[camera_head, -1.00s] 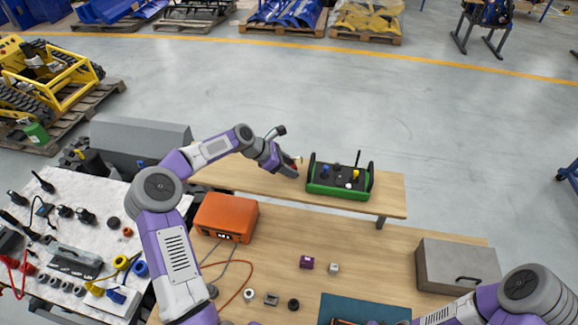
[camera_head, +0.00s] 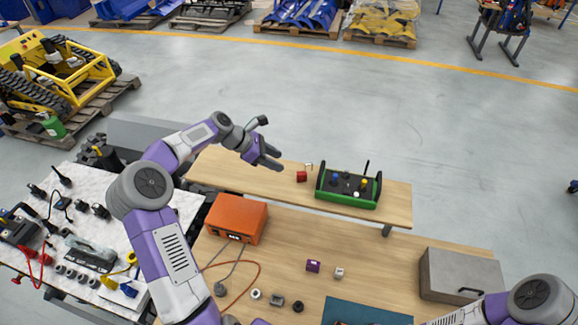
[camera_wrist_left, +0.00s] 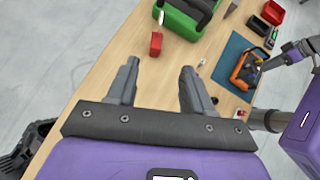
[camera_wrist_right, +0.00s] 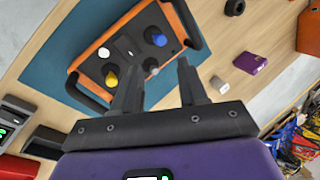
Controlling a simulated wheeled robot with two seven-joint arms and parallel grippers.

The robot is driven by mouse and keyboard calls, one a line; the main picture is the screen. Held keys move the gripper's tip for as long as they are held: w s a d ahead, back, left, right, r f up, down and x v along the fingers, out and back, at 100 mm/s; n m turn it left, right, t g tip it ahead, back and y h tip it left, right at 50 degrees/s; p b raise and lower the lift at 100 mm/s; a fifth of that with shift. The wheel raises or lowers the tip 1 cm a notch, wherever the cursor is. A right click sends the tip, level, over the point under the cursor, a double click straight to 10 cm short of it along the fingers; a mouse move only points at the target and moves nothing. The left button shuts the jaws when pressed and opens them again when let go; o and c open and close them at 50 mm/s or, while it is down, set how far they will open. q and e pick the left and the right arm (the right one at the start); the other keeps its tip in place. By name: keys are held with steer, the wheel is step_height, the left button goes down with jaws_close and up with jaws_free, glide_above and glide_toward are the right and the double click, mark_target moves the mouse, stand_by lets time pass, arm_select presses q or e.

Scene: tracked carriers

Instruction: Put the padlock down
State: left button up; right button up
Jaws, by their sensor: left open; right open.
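The red padlock (camera_head: 302,176) stands on the raised wooden shelf (camera_head: 235,176), left of the green-framed control box (camera_head: 347,203). Its pale shackle shows above the red body. My left gripper (camera_head: 276,158) is open and empty, a little to the left of the padlock and apart from it. In the left wrist view the padlock (camera_wrist_left: 155,43) lies beyond the open fingertips (camera_wrist_left: 160,66), with a gap between. My right gripper (camera_wrist_right: 159,66) is open in the right wrist view, over the blue mat by an orange-framed control box (camera_wrist_right: 165,70). Its fingers do not show in the head view.
An orange instrument box (camera_head: 236,218) with cables stands on the lower table. A purple block (camera_head: 313,266) and several small parts lie at its middle. A grey case (camera_head: 458,276) stands at right. The shelf is bare left of the padlock.

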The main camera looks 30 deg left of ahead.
mark_target(300, 173)
arm_select(q)
steer(key=f+h, duration=0.1)
steer(key=w+d+f+t, duration=0.1)
steer(key=f, duration=0.1)
steer(key=f+h, duration=0.1)
steer(key=f, duration=0.1)
steer(key=shift+w+d+f+t+h, duration=0.1)
steer(key=shift+w+d+t+h, duration=0.1)
steer(key=shift+d+t+h, duration=0.1)
steer(key=shift+w+a+f+t, duration=0.2)
steer(key=shift+w+f+t, duration=0.1)
steer(key=shift+f+t, duration=0.15)
steer(key=shift+w+d+f, duration=0.1)
steer(key=shift+f, duration=0.1)
steer(key=b+x, duration=0.1)
steer(key=x, duration=0.2)
steer(key=b+x, duration=0.1)
steer(key=x, duration=0.2)
steer(key=shift+d+r, duration=0.15)
steer(key=shift+d, duration=0.35)
arm_select(e)
step_height(300, 173, down, 2)
steer(key=shift+f, duration=0.2)
arm_select(q)
steer(key=shift+w+d+b, duration=0.15)
steer(key=shift+d+b, duration=0.15)
arm_select(e)
steer(key=shift+f, duration=0.1)
arm_select(q)
jaws_close()
